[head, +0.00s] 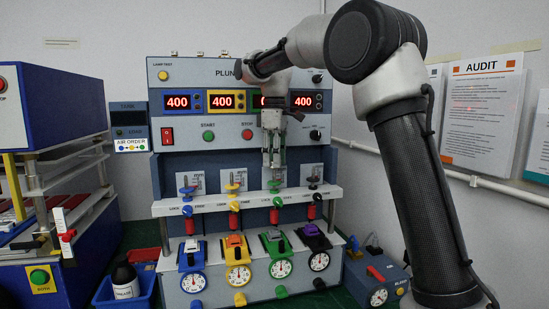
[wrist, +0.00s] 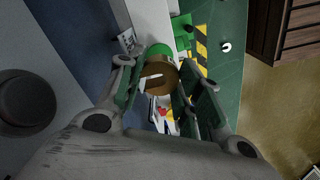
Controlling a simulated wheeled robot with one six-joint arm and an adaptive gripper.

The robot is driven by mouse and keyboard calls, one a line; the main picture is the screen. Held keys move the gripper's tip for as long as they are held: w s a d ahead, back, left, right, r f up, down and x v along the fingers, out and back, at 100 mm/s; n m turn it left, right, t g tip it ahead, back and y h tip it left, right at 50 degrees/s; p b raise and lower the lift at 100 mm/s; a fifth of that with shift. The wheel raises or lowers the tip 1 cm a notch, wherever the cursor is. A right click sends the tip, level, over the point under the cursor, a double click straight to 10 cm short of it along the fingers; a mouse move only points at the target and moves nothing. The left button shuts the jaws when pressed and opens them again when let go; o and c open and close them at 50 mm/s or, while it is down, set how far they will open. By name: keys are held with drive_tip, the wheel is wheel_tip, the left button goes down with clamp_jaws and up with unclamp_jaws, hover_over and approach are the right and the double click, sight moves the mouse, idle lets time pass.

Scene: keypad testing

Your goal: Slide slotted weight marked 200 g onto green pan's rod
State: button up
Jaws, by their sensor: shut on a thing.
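My gripper (head: 273,163) points down in front of the panel, just above the green pan (head: 273,186). In the wrist view my gripper (wrist: 157,80) is shut on a brass-brown slotted weight (wrist: 160,84), a round disc with a slot cut in it. No marking on the weight is readable. Green of the pan station (wrist: 158,50) shows right by the weight's edge in the wrist view. I cannot tell whether the weight touches the pan or its rod. The rod is hidden by the gripper and weight.
The blue pan (head: 187,190) and yellow pan (head: 232,186) stand to the left, and a dark pan (head: 313,183) close to the right. The white shelf (head: 250,198) runs below them. Dial gauges and coloured keypads sit lower. A blue machine (head: 50,105) stands at far left.

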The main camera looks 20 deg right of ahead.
drive_tip(key=shift+f, duration=0.55)
drive_tip(key=o, duration=1.2)
drive_tip(key=shift+f, duration=0.1)
wheel_tip(320, 180, up, 12)
